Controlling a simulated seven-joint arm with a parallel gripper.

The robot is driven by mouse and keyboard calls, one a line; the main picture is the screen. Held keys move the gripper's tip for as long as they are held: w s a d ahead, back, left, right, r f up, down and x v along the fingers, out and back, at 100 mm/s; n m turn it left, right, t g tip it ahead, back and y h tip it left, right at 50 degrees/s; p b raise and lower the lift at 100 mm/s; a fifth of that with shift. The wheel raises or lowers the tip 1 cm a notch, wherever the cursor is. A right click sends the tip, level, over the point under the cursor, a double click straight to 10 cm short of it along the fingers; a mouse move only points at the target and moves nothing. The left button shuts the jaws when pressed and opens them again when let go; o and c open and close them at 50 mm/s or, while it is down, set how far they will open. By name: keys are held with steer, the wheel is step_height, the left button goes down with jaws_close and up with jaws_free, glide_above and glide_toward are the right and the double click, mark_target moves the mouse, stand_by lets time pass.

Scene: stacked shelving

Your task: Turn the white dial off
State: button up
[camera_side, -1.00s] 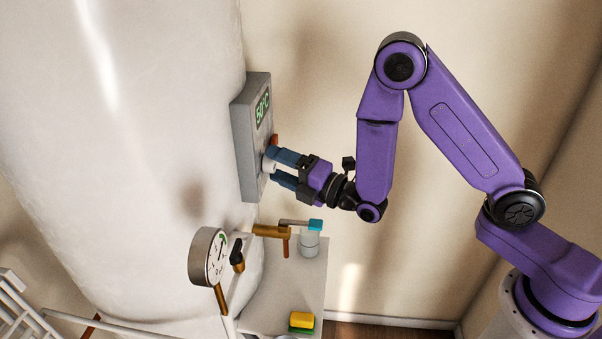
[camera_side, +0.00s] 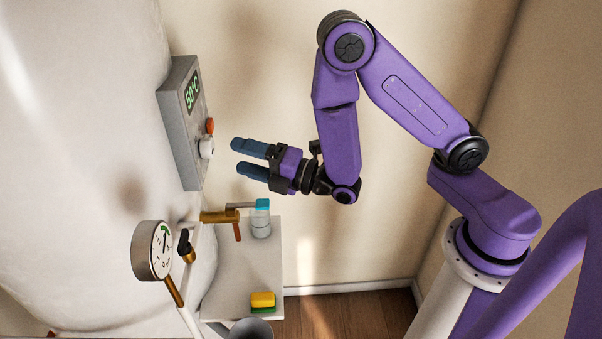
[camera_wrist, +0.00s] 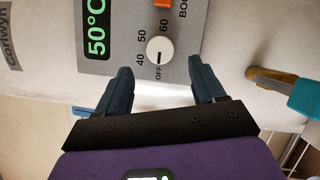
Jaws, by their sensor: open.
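The white dial (camera_side: 206,148) sits on the face of a grey control box (camera_side: 182,140) fixed to the large white tank. In the wrist view the white dial (camera_wrist: 159,50) has a dark mark on its lower side that appears to point to the OFF label, with 40, 50 and 60 printed around it. My gripper (camera_side: 238,156) is open and empty, a short gap to the right of the dial and facing it. In the wrist view my gripper (camera_wrist: 160,72) has its two blue fingers apart, with the dial between and beyond the tips.
An orange switch (camera_side: 209,126) is beside the dial, and a green display (camera_side: 192,95) reads 50°C. Below are a round gauge (camera_side: 152,250), a brass valve (camera_side: 220,216) and a shelf (camera_side: 245,265) with a yellow-green sponge (camera_side: 262,301). Free space lies right of the box.

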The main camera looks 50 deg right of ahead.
steer(key=v, duration=1.1)
stand_by(0.6)
steer(key=shift+f, duration=0.1)
steer(key=s+a+f+m+g, duration=0.3)
steer(key=s+a+m+g, duration=0.4)
steer(key=g, duration=0.5)
steer(key=s+d+r+m+g+h, duration=0.2)
steer(key=s+d+r+m+h, duration=0.1)
steer(key=s+d, duration=0.2)
steer(key=s+d+r+m+g+h, duration=0.2)
steer(key=s+d+m+g+h, duration=0.1)
steer(key=d, duration=0.6)
steer(key=s+h, duration=0.1)
steer(key=s, duration=0.1)
steer(key=shift+s+d+r, duration=0.25)
steer(key=shift+s+r, duration=0.1)
